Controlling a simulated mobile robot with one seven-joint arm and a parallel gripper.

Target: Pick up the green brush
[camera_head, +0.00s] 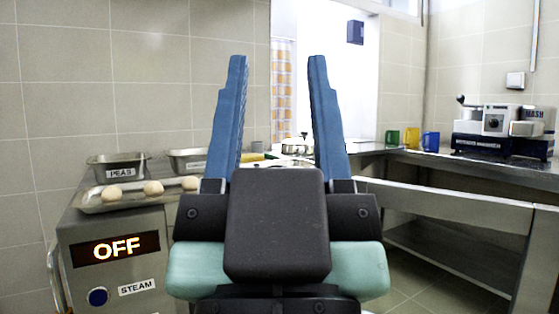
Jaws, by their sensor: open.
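My gripper (277,62) is in the middle of the view, its two blue fingers pointing up and spread wide apart. Nothing is between the fingers; the wall and doorway show through the gap. I cannot make out a green brush for certain. A small yellowish thing (250,157) lies on the counter beyond, just right of the left finger, too small to identify. My gripper hides part of the counter behind it.
At left, a steam unit (118,278) with an OFF display bears a tray (90,208) of several round pale items and a PEAS pan (104,162). A lidded pot (297,146) stands beyond. At right are yellow, green and blue mugs (431,141) and a machine (500,122) on a steel counter.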

